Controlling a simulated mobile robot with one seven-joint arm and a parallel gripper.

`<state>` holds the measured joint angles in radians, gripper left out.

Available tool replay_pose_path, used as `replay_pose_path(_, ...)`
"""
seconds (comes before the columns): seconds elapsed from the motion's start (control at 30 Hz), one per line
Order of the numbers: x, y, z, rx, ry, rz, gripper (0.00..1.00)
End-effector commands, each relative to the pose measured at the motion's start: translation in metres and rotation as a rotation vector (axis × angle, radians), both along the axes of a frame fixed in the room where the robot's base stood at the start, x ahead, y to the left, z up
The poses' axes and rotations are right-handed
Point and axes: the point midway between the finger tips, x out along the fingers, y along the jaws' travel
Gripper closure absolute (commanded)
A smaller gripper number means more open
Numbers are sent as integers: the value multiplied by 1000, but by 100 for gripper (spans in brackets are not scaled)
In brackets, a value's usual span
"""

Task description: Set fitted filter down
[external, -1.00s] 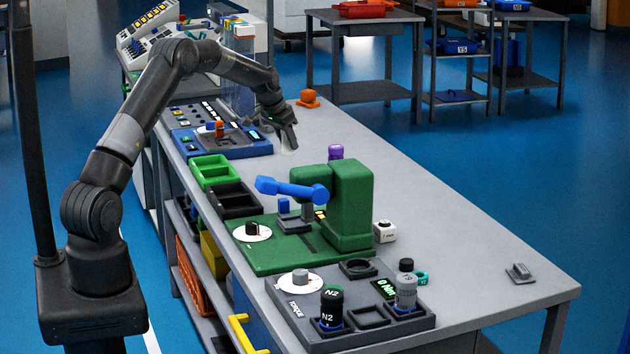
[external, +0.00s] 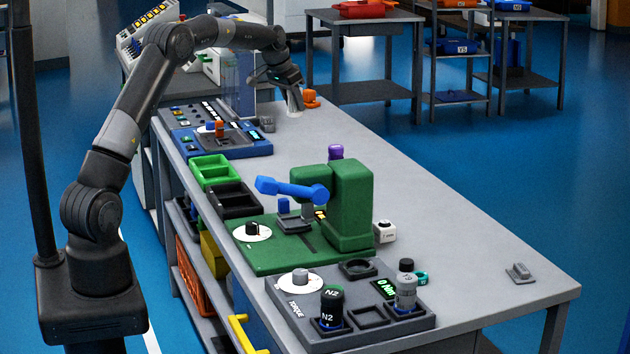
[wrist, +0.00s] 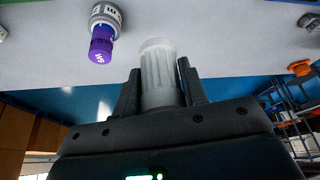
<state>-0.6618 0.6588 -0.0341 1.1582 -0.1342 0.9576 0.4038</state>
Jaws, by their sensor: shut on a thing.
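My gripper (external: 289,84) is over the far end of the grey bench. It is shut on the fitted filter (external: 295,101), a pale, translucent, ribbed cylinder that points down from the fingers. In the wrist view the filter (wrist: 157,72) stands between the two dark fingers of my gripper (wrist: 159,88), and its lower part is hidden by the gripper. I cannot tell whether the filter's end touches the bench top. In the external view it is just left of an orange object (external: 311,99).
A blue device (external: 230,146) and a small grey block (external: 267,124) stand nearer on the bench (external: 440,220). The green press (external: 350,205) and torque station (external: 380,335) are at the near end. The wrist view shows a purple-and-grey cylinder (wrist: 101,42). The bench's right side is mostly clear.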

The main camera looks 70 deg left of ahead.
Motion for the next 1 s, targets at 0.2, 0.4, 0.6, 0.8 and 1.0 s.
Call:
replay_pose_path(0.2,3,-7,38,-1,0,-12,85)
replay_pose_path(0.4,22,-48,37,-8,0,-94,85)
replay_pose_path(0.6,44,-110,37,-15,-1,-215,85)
replay_pose_path(0.8,66,-207,37,-24,-1,-401,85)
replay_pose_path(1.0,75,-317,38,-31,-1,-610,85)
